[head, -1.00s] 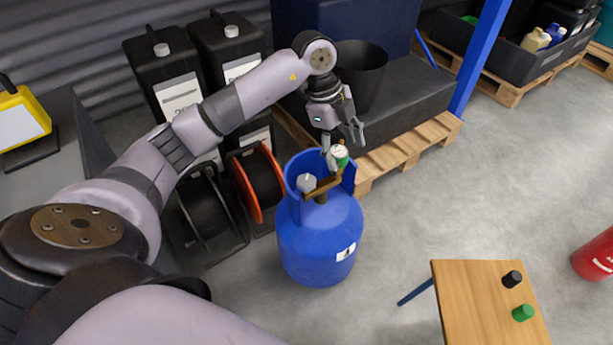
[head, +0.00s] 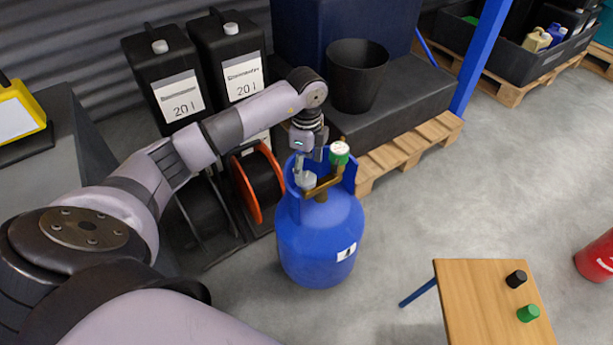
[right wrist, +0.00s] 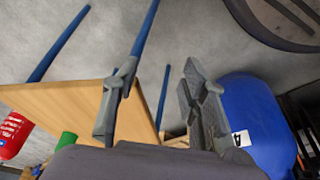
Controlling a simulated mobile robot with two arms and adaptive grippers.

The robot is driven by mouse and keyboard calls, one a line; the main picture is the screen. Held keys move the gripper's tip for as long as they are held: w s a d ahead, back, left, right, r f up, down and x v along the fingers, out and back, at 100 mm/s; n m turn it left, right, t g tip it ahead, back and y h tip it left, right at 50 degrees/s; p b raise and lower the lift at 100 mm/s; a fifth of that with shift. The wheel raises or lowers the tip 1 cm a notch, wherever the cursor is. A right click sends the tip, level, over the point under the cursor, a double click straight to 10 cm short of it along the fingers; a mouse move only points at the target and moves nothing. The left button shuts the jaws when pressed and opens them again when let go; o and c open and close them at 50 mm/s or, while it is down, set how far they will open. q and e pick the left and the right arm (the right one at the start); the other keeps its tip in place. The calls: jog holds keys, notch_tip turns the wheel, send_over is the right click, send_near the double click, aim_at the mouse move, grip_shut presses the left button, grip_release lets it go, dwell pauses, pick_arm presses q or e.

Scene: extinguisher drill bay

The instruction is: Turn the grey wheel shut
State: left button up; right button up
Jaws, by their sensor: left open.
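The grey wheel (head: 306,180) sits on the left side of the brass valve (head: 324,185) on top of the blue gas cylinder (head: 318,245). A green wheel (head: 340,151) with a white top sits at the valve's other end. My left gripper (head: 307,166) is open, pointing down just above the grey wheel. Whether a finger touches the wheel, I cannot tell. My right gripper (right wrist: 158,75) is open and empty in the right wrist view. The cylinder also shows there (right wrist: 258,115), to the right of the fingers; the grey wheel does not.
A wooden table (head: 475,300) with a black cap (head: 516,278) and a green cap (head: 528,313) stands front right. Red-and-black reels (head: 258,185) and black canisters (head: 165,85) stand left of the cylinder. A pallet (head: 410,150) lies behind.

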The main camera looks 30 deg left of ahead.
aim_at(307, 177)
pick_arm(q)
jog(key=shift+f, duration=2.05)
pick_arm(e)
jog(key=shift+r, duration=1.4)
pick_arm(q)
jog(key=shift+c, duration=0.3)
jog(key=c, duration=1.1)
